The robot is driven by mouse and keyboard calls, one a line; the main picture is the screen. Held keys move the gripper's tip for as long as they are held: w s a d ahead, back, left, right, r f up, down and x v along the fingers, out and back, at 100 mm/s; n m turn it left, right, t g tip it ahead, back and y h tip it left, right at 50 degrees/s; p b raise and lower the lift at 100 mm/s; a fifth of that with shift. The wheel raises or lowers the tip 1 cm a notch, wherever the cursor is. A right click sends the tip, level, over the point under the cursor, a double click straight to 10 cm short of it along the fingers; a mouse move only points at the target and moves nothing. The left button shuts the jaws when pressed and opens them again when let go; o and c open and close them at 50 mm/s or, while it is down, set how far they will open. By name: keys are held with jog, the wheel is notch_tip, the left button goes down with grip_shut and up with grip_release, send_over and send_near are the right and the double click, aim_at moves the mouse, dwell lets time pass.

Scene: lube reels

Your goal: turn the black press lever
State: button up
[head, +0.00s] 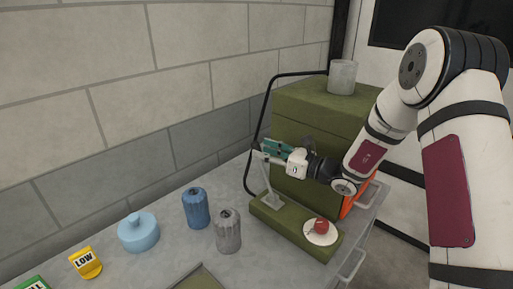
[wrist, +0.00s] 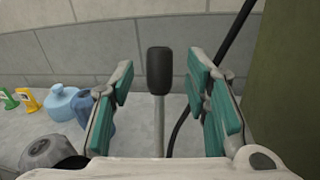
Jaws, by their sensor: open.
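The press lever shows in the wrist view as a black grip (wrist: 159,70) on a thin grey rod (wrist: 159,125). It stands upright between my two teal-padded fingers, with a gap on each side. My gripper (wrist: 166,92) is open around the lever's line, and no finger touches it in this view. In the head view my gripper (head: 274,150) is level beside the green press body (head: 305,150), above the lever's grey rod (head: 266,180). The rod rises from a small bracket on the green base. The black grip is hard to make out there.
A bent black tube (head: 262,110) arches beside the press, close to my gripper. A grey cup (head: 342,77) stands on top. A red ball (head: 321,226) sits on a white disc. Blue (head: 195,208) and grey (head: 228,232) canisters and a light-blue jug (head: 138,232) stand left.

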aim_at(260, 149)
jog(key=shift+x, duration=1.7)
grip_shut()
